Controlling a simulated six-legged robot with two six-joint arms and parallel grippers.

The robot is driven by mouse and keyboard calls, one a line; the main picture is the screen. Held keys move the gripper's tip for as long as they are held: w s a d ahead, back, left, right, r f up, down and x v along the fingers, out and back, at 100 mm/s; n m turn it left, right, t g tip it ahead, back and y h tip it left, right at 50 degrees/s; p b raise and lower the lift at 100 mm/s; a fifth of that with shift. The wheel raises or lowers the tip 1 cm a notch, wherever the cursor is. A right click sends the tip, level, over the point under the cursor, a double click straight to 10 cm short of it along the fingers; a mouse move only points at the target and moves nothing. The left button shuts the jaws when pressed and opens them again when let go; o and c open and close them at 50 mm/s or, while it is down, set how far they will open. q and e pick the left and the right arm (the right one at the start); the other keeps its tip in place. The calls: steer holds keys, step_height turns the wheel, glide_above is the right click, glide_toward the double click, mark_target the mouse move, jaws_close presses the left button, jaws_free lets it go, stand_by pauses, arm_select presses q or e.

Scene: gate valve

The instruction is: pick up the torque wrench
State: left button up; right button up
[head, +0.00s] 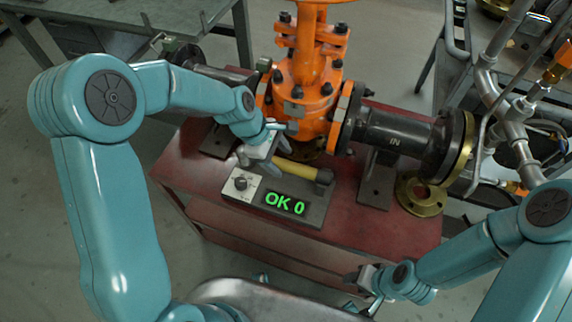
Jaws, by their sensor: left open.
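The torque wrench appears to be the tool with a yellow grip (297,170) and a dark end at its right. It lies along the back of a grey box with a green "OK 0" display (285,203). My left gripper (280,150) is open at the wrench's left end, just above or beside the yellow grip. Its fingers hide that end, and I cannot tell whether they touch it. My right gripper (362,283) is low in front of the bench, away from the wrench; its jaws are too small to read.
An orange gate valve (306,85) with dark flanged pipes (395,135) stands close behind the box on a red bench (225,182). A brass flange ring (421,194) lies at the right. Grey pipework (497,95) rises beyond it. The bench's left front is clear.

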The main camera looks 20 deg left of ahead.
mark_target(284, 161)
arm_select(q)
steer(key=x, duration=0.4)
steer(key=shift+w+f, duration=0.1)
steer(key=shift+f, duration=0.1)
jaws_close()
steer(key=shift+r, duration=0.1)
steer(key=shift+w+a+r, duration=0.1)
steer(key=shift+r, duration=0.45)
step_height(284, 161, up, 22)
steer(key=p, duration=0.6)
steer(key=shift+r, duration=0.2)
